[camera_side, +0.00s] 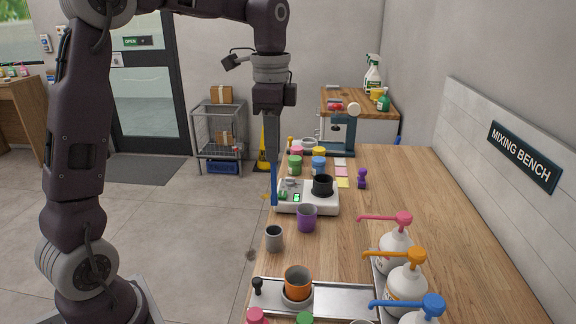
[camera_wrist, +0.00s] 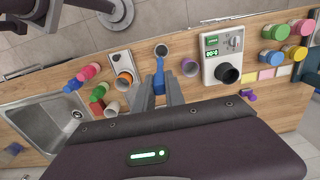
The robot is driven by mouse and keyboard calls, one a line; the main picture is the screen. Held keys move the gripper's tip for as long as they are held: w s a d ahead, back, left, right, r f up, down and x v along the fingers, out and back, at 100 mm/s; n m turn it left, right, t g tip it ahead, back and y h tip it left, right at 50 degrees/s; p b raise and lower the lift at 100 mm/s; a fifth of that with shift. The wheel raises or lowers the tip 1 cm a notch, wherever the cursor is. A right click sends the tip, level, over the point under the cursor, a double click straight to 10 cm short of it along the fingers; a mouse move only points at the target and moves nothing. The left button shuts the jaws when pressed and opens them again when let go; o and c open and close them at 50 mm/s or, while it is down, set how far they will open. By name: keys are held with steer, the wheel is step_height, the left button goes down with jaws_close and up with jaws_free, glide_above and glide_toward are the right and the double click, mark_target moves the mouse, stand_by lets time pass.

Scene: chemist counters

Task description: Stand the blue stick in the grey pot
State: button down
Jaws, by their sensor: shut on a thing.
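The blue stick (camera_side: 274,188) hangs upright from my gripper (camera_side: 272,150), which is shut on it. The stick's lower end is in the air, apart from the grey pot. The grey pot (camera_side: 274,240) stands upright on the wooden bench near its left edge, below the stick in the side view. In the wrist view the blue stick (camera_wrist: 159,76) shows between the fingers of my gripper (camera_wrist: 159,90), and its far end points at the grey pot (camera_wrist: 161,50). How exactly the stick lines up over the opening I cannot tell.
Pump bottles (camera_side: 396,254) stand at right; the bench middle is clear.

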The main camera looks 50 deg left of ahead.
mark_target(273, 193)
steer(key=shift+a+f, duration=0.15)
steer(key=shift+a, duration=0.2)
steer(key=shift+f, duration=5.3)
steer(key=c, duration=1.3)
jaws_free()
steer(key=shift+w+r, duration=0.1)
step_height(273, 193, up, 7)
steer(key=shift+f, duration=0.1)
